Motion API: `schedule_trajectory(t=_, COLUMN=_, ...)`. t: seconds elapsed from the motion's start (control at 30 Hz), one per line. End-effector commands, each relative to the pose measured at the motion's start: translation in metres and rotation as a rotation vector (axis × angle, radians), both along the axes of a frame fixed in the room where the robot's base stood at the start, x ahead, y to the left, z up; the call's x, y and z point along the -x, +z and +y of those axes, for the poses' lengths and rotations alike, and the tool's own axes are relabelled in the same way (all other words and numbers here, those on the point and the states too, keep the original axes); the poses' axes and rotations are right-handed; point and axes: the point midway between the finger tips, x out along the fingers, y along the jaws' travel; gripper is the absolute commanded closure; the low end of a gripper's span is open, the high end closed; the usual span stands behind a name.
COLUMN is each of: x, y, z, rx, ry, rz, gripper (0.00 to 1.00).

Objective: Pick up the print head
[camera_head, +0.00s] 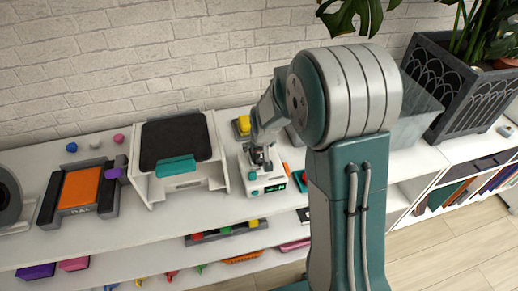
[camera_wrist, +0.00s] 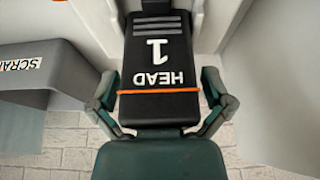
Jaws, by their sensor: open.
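The print head (camera_wrist: 158,58) is a black block marked "HEAD 1", with grey stripes and a thin orange line, in the middle of the wrist view. My gripper (camera_wrist: 159,84) is open, with one finger on each side of the block's near part. Whether the fingers touch it I cannot tell. In the head view my gripper (camera_head: 262,158) points down over a small white machine (camera_head: 266,184) with a green display on the white shelf. I cannot make out the print head there; my gripper and arm cover that spot.
A grey bin marked "SCRAP" (camera_wrist: 40,72) is close by in the wrist view. Left of the white machine stand a white box with a dark top (camera_head: 178,140) and an orange-topped device (camera_head: 80,187). A yellow block (camera_head: 243,124) is behind. A planter (camera_head: 462,85) stands right.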

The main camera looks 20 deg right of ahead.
Motion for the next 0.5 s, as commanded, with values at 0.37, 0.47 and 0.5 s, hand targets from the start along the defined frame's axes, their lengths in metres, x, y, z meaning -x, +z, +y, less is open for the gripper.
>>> schedule_trajectory(t=0.37, x=0.0001, y=-0.0004, z=0.0002, rx=0.000, ry=0.000, rz=0.001, gripper=0.80)
schedule_trajectory(t=0.47, x=0.0003, y=-0.0008, z=0.0002, rx=0.000, ry=0.000, rz=0.002, gripper=0.80)
schedule_trajectory(t=0.5, x=0.0001, y=-0.0005, z=0.0002, rx=0.000, ry=0.000, rz=0.002, gripper=0.80)
